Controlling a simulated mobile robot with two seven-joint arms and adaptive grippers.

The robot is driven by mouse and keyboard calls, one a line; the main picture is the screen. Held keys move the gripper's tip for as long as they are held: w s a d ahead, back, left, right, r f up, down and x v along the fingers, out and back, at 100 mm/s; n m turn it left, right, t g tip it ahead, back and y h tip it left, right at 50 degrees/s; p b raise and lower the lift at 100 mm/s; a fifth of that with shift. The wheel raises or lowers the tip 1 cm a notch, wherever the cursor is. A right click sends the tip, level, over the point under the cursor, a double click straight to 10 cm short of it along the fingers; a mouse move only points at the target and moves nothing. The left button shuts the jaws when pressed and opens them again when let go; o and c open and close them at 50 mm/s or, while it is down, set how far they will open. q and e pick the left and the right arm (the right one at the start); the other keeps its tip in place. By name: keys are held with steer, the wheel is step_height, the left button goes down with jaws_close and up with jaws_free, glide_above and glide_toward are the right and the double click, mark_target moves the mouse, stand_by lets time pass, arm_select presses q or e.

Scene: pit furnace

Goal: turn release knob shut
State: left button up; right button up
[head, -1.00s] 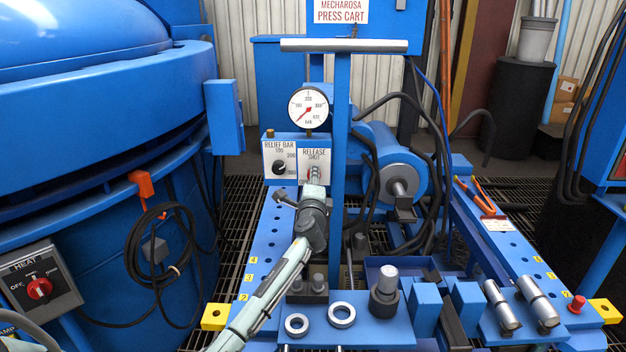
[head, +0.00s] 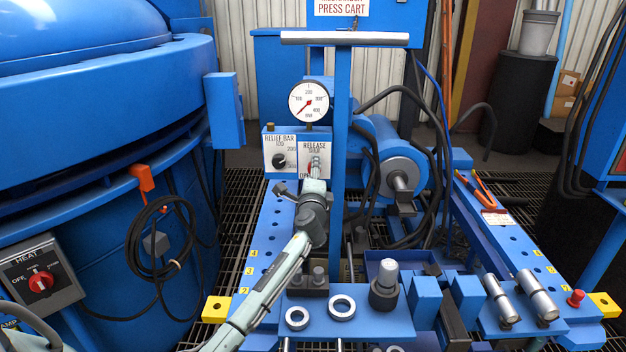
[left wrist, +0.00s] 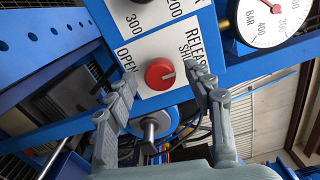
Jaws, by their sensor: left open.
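The red release knob (left wrist: 160,74) sits on the white release panel (left wrist: 205,38), with OPEN printed on its left and SHUT on its upper right in the left wrist view. A short pale mark on the knob lies toward its right side. My left gripper (left wrist: 162,78) is open, one finger on each side of the knob, with a visible gap on both sides. Whether the fingertips reach around it in depth, I cannot tell. In the head view my left gripper (head: 315,172) is in front of the panel and mostly hides the knob.
The relief knob (head: 279,160) is just left of the release panel, and the pressure gauge (head: 309,101) is above. A blue upright post (head: 341,110) stands close to the right. A heat switch box (head: 41,281) is at the left.

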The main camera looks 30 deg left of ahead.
arm_select(q)
steer(key=v, duration=1.1)
steer(key=shift+s, duration=0.3)
steer(key=shift+d, duration=0.15)
